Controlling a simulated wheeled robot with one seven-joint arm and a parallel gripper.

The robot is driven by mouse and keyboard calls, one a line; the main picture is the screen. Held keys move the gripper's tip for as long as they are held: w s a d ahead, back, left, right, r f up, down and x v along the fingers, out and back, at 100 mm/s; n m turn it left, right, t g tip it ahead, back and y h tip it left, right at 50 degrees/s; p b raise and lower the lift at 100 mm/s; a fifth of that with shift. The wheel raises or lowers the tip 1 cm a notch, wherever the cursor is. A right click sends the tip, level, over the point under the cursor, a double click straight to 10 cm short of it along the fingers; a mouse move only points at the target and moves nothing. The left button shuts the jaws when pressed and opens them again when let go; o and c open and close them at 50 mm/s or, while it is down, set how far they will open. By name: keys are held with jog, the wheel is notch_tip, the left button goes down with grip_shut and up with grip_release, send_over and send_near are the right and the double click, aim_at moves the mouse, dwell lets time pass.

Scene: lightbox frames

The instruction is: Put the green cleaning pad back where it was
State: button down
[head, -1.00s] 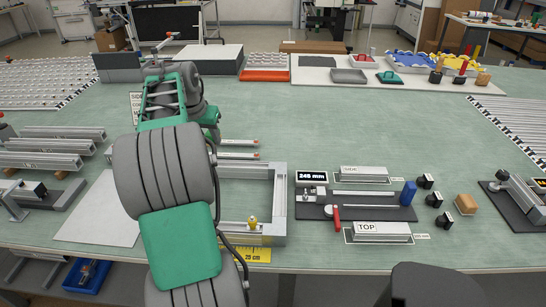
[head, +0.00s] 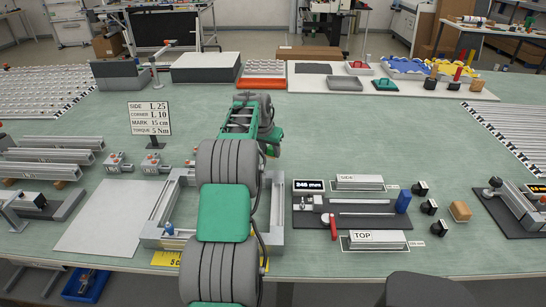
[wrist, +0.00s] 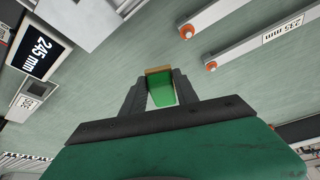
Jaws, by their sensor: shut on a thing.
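In the wrist view my gripper (wrist: 160,77) is shut on a small green pad (wrist: 161,96) with a tan edge at its far end. The pad lies between the two dark fingers, above the green work surface (wrist: 120,60). In the head view the arm covers the gripper and the pad, so neither can be made out there. A separate green object (head: 384,84) sits on the pale board at the back right.
The pale board (head: 450,90) also carries a red piece (head: 358,65) in a tray and blue and yellow trays. A grey frame (head: 155,222) lies partly behind the arm. A display (head: 308,185) stands right of the arm.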

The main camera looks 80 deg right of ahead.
aim_at(272, 156)
jog(key=shift+s+d+f, duration=0.15)
jog(key=shift+d+f, duration=0.15)
jog(key=f, duration=0.1)
jog(key=f+p, duration=0.1)
jog(key=f, duration=0.1)
jog(key=shift+s+d+f, duration=0.15)
jog(key=shift+s+f, duration=0.05)
jog(key=shift+f, duration=0.4)
jog(key=c, duration=0.9)
grip_release()
jog(key=shift+c, duration=0.2)
